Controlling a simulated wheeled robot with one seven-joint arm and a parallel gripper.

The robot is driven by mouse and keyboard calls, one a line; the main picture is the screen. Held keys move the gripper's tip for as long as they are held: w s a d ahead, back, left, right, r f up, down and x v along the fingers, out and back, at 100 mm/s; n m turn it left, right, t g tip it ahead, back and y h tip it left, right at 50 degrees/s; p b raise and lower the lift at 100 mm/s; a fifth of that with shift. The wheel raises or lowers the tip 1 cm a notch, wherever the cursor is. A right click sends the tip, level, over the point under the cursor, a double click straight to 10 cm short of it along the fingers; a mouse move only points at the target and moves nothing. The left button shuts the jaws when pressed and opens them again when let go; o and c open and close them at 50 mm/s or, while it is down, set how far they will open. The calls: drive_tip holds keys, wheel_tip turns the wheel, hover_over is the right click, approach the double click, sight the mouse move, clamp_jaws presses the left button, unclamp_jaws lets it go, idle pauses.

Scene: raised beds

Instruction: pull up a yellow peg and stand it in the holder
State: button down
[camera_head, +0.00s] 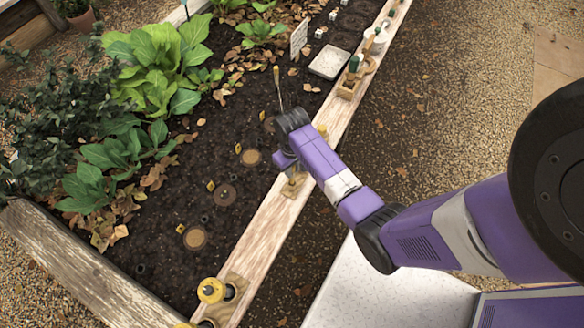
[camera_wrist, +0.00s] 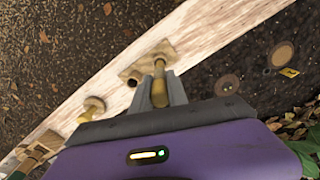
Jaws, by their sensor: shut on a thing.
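My gripper (camera_wrist: 161,82) is shut on a yellow peg (camera_wrist: 159,68), held between its two grey fingers. The peg's end is over a small wooden holder plate (camera_wrist: 132,71) on the bed's timber edge. An open dark hole shows in the plate beside the peg. I cannot tell whether the peg's tip is in a hole or just above it.
Round discs (camera_head: 194,238) and small yellow tags lie in the soil. A wooden tool rack (camera_head: 350,83) stands farther along. Leafy plants fill the left.

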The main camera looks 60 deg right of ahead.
drive_tip(key=shift+f+b, duration=0.65)
drive_tip(key=shift+f, duration=0.6)
idle(0.4)
drive_tip(key=c, duration=1.2)
unclamp_jaws()
drive_tip(key=shift+r+p, duration=0.7)
drive_tip(key=shift+r, duration=3.2)
